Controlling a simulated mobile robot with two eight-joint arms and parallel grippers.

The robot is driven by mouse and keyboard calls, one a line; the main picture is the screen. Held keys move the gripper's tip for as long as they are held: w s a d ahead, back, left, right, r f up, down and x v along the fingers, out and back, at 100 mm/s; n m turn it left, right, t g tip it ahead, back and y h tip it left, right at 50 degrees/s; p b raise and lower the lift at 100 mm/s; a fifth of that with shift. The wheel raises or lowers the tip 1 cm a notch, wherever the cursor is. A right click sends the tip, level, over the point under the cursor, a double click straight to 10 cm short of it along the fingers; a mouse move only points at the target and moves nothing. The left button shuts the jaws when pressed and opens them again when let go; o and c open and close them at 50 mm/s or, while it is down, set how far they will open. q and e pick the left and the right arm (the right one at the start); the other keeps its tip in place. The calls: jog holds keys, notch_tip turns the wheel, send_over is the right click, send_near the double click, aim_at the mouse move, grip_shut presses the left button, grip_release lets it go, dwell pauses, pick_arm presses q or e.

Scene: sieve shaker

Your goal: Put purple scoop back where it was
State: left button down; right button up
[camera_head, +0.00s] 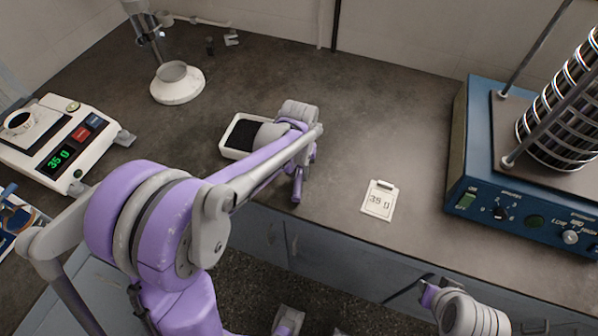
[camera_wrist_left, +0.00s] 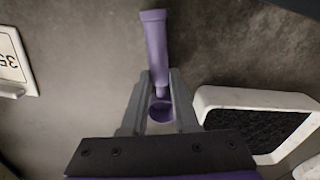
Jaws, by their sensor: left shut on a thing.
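The purple scoop (camera_wrist_left: 155,48) is between the grey fingers of my left gripper (camera_wrist_left: 161,82) in the left wrist view. The gripper is shut on it. Its long handle points away past the fingertips, and its round cup shows between the fingers. In the head view my left gripper (camera_head: 300,175) is above the bench near its front edge, just right of a white tray (camera_head: 228,150) with dark grains. The tray also shows in the left wrist view (camera_wrist_left: 205,98). My right gripper (camera_head: 430,295) is low at the bottom right, its jaws unclear.
A white card (camera_head: 380,199) marked 35 g lies on the bench (camera_head: 330,110). A scale (camera_head: 90,140) reading 35 g stands at left, and a white stand (camera_head: 178,88) at the back. The blue sieve shaker (camera_head: 470,150) fills the right. The bench between tray and shaker is mostly clear.

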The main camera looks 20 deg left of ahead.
pick_arm(q)
jog(key=c, duration=0.6)
grip_release()
jog(key=shift+r, duration=0.15)
notch_tip(320, 180, up, 11)
jog(key=shift+f+p, duration=0.2)
jog(key=shift+p, duration=0.25)
jog(key=shift+s, duration=0.15)
jog(key=s+d+f+m+t+p, duration=0.1)
jog(key=s+t, duration=0.4)
jog(key=s, duration=1.1)
jog(key=d+f+m, duration=0.1)
jog(key=d+m, duration=0.1)
jog(key=shift+s+f+m+p, duration=0.2)
jog(key=shift+s+m+p, duration=0.1)
jog(key=shift+s+p, duration=0.05)
